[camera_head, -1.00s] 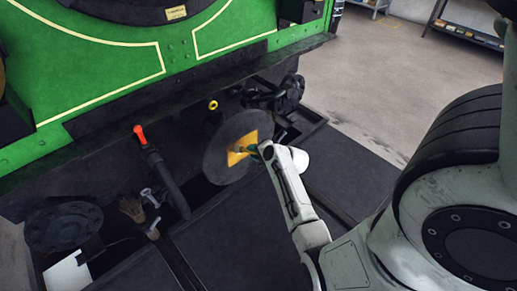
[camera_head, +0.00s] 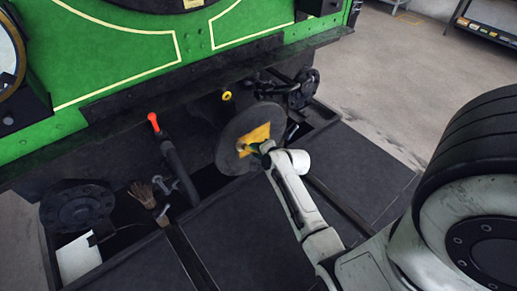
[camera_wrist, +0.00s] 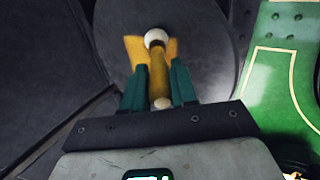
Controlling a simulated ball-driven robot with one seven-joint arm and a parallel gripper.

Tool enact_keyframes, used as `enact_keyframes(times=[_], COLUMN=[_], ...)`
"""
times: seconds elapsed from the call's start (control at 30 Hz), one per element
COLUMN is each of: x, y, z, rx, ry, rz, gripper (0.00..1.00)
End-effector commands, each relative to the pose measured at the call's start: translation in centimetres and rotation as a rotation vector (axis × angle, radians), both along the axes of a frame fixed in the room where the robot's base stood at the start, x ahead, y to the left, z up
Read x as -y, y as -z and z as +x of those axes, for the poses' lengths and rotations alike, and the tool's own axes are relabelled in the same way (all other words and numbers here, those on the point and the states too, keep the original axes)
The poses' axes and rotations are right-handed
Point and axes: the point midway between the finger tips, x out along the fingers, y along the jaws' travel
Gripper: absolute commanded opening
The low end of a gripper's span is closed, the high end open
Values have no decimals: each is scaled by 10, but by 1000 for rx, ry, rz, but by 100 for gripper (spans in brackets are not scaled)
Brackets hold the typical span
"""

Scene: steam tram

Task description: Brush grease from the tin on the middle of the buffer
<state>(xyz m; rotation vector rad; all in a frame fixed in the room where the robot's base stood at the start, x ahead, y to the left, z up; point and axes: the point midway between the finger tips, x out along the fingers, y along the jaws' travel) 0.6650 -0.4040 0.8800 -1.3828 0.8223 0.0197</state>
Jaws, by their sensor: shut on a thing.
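The buffer (camera_head: 230,145) is a round dark disc on the front of the green tram. A yellow-orange patch (camera_head: 245,146), which looks like grease, covers part of its middle and right. The buffer face also fills the top of the wrist view (camera_wrist: 205,40). My gripper (camera_wrist: 157,75) is shut on the brush (camera_wrist: 158,75), whose handle is yellow with pale ends. The brush reaches over the yellow patch (camera_wrist: 135,47); I cannot tell whether its tip touches. In the head view my gripper (camera_head: 257,148) is at the patch. I cannot make out the tin.
A second dark buffer (camera_head: 77,207) is at the left. A hose with a red end (camera_head: 154,122), a yellow ring (camera_head: 227,96), gloves (camera_head: 142,192) and a white sheet (camera_head: 79,258) are near. Dark plates (camera_head: 250,235) lie below. A shelf (camera_head: 490,25) stands at the back right.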

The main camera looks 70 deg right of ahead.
Motion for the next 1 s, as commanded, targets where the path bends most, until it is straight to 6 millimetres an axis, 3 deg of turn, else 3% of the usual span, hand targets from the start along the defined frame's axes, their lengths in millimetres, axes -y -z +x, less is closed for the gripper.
enact_keyframes(times=[0.17,0.73,1.0], x=[-1,-26,-31], y=[0,1,0], z=[-2,-45,-52], rx=[0,-2,0], ry=[1,1,0], rz=[0,-1,0], gripper=[0,0,0])
